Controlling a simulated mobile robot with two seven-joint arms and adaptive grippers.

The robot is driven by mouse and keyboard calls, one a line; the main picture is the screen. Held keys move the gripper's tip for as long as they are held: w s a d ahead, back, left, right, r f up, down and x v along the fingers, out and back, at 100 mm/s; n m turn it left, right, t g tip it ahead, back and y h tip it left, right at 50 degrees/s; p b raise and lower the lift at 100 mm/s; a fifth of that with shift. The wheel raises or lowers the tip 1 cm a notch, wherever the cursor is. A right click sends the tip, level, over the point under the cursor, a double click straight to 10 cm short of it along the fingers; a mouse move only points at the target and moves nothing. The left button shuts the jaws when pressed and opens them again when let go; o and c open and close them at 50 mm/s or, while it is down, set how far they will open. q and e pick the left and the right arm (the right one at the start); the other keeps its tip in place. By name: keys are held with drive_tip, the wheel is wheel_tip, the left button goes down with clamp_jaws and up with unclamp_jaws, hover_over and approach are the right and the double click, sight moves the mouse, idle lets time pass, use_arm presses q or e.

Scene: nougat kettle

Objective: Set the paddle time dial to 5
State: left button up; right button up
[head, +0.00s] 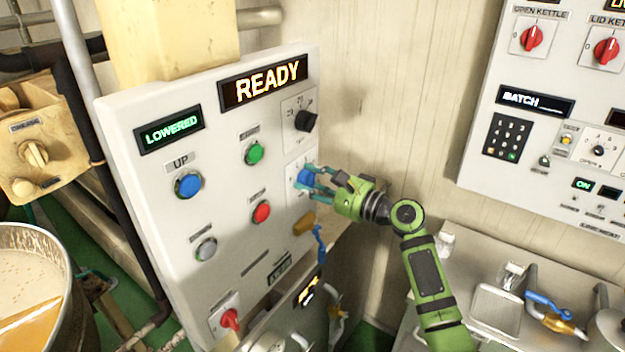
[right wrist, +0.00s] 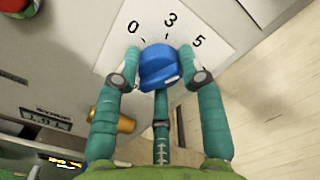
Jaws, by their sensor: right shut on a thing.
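The paddle time dial is a blue knob (head: 305,178) on a white plate, on the right side of the light grey control panel (head: 225,215). The right wrist view shows the same blue knob (right wrist: 160,68) with the marks 0, 3 and 5 above it. My right gripper (head: 312,181) is shut on the knob, with one teal finger on each side of it; its fingers also frame the knob in the right wrist view (right wrist: 160,75). I cannot tell exactly which mark the knob points to. My left gripper is not in view.
A black knob (head: 306,121) sits above the dial; green (head: 255,153) and red (head: 262,211) buttons sit to its left. The READY display (head: 265,82) is lit. An orange-brown handle (head: 304,223) sticks out just below. A steel counter (head: 480,285) stands at lower right.

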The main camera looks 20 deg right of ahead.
drive_tip(key=shift+d+r, duration=0.1)
drive_tip(key=shift+d, duration=0.05)
drive_tip(key=o, duration=1)
drive_tip(key=shift+o, duration=0.8)
drive_tip(key=shift+w, duration=0.1)
drive_tip(key=v, duration=1.2)
